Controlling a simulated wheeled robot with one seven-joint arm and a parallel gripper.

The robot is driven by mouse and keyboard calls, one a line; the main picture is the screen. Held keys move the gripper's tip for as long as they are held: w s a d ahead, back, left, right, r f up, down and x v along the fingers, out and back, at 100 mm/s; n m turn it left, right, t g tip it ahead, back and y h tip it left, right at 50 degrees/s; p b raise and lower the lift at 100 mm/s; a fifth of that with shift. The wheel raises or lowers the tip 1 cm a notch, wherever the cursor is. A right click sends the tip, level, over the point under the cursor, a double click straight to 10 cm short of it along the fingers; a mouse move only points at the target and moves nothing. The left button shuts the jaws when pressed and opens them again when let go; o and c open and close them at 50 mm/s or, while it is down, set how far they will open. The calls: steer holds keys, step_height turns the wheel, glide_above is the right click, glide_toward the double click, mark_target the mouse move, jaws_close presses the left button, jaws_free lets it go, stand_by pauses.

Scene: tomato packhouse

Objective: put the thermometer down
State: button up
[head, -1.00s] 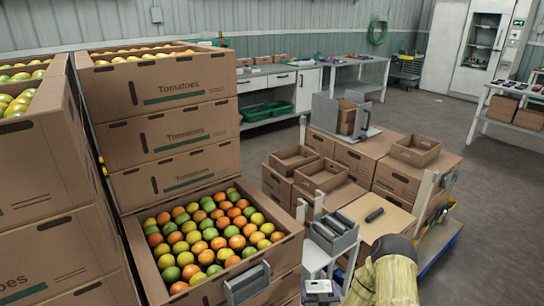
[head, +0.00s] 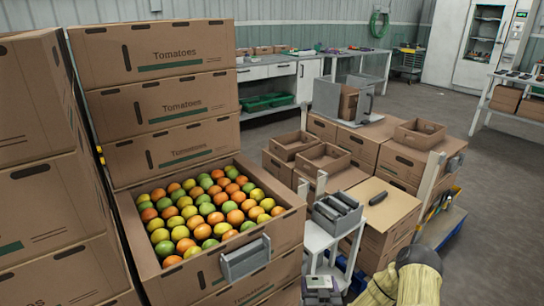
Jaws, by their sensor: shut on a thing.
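I cannot make out the thermometer for sure. A short dark rod-like object (head: 378,198) lies on top of a closed cardboard box (head: 395,211). A grey tray (head: 327,226) with dark bars in it stands on a white stand (head: 317,241) to the left of that box.
An open crate of tomatoes (head: 286,232) stands at centre left, with a grey holder (head: 245,259) on its front side. Stacked tomato boxes (head: 172,101) rise behind it. More cartons (head: 369,152) stand at centre right. Open floor (head: 490,200) lies to the right.

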step_height(320, 180, down, 10)
steer(key=b, duration=0.9)
steer(key=shift+f, duration=0.25)
steer(key=s+r+p, duration=0.1)
steer(key=r+p, duration=1.1)
steer(key=r, duration=0.1)
steer(key=s+r+p, duration=0.2)
steer(key=r+p, duration=1.1)
steer(key=r, duration=0.1)
steer(key=s+r+p, duration=0.1)
steer(key=r+p, duration=1.2)
steer(key=shift+s+r, duration=0.25)
steer(key=shift+r, duration=0.05)
steer(key=shift+f, duration=0.15)
steer(key=s+f, duration=0.1)
steer(key=f, duration=0.1)
steer(key=s+f, duration=0.2)
steer(key=shift+s+d+f, duration=0.1)
steer(key=shift+s+f, duration=0.5)
steer(key=shift+s, duration=0.05)
steer(key=shift+f, duration=0.15)
